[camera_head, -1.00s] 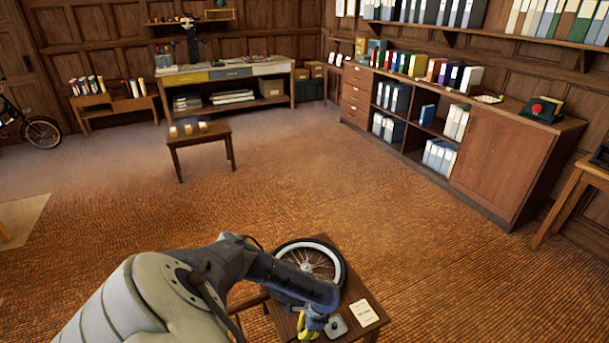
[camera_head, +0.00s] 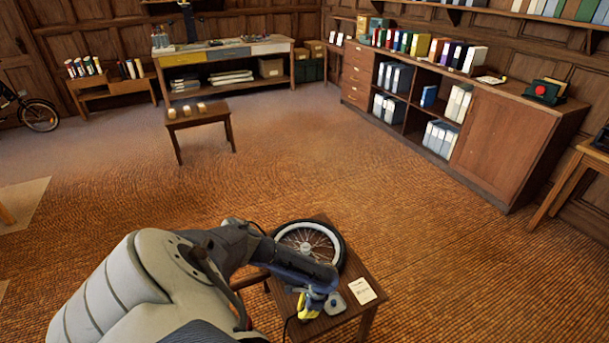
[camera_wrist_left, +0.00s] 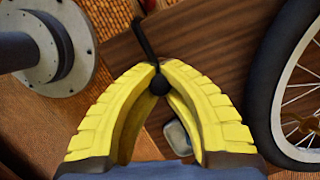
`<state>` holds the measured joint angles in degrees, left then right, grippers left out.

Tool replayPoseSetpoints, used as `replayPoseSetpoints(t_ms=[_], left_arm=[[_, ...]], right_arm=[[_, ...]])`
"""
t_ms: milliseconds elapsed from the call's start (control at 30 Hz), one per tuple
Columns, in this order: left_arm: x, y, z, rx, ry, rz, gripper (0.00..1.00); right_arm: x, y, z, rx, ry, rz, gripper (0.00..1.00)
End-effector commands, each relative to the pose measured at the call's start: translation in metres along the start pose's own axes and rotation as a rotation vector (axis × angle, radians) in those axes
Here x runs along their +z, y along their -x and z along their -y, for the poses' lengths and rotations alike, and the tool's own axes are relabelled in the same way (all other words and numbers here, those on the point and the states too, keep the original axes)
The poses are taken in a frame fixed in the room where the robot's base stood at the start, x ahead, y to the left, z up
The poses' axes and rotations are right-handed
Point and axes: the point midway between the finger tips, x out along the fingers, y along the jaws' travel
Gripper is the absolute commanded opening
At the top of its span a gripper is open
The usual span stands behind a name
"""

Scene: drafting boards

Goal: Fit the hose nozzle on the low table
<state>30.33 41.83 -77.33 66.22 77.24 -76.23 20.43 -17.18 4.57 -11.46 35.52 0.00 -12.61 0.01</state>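My left gripper (camera_head: 306,308) is over the near part of the low wooden table (camera_head: 353,268). In the left wrist view its yellow fingers (camera_wrist_left: 159,80) meet at their tips around a small black nozzle-like end (camera_wrist_left: 159,85). A thin black hose (camera_wrist_left: 143,38) runs from this end towards the top of the view. A spoked wheel (camera_head: 307,247) with a black tyre lies on the table, behind the gripper in the head view. It shows at the right of the left wrist view (camera_wrist_left: 262,95), apart from the fingertips. The wheel's valve cannot be made out. My right gripper is not in view.
A small grey object (camera_head: 334,303) and a white card (camera_head: 362,290) lie on the table right of the gripper. A stool-like table (camera_head: 200,121) stands farther off. A long cabinet (camera_head: 505,150) lines the right wall. The floor between is clear.

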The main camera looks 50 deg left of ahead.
Motion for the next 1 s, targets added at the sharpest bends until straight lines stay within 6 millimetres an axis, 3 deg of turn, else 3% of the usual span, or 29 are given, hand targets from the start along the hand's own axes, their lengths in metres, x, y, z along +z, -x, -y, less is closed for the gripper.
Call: replayPoseSetpoints(t_ms=[367, 633, 1000], left_arm=[[-0.0027, -0.0077, -0.0005, 0.000, -0.001, 0.000, 0.00], [-0.0026, -0.0077, -0.0001, 0.000, -0.001, 0.000, 0.31], [-0.0026, -0.0018, 0.0007, 0.000, 0.000, -0.001, 0.31]], right_arm=[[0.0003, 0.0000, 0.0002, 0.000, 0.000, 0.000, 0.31], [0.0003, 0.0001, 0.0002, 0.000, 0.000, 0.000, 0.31], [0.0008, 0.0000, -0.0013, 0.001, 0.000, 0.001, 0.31]])
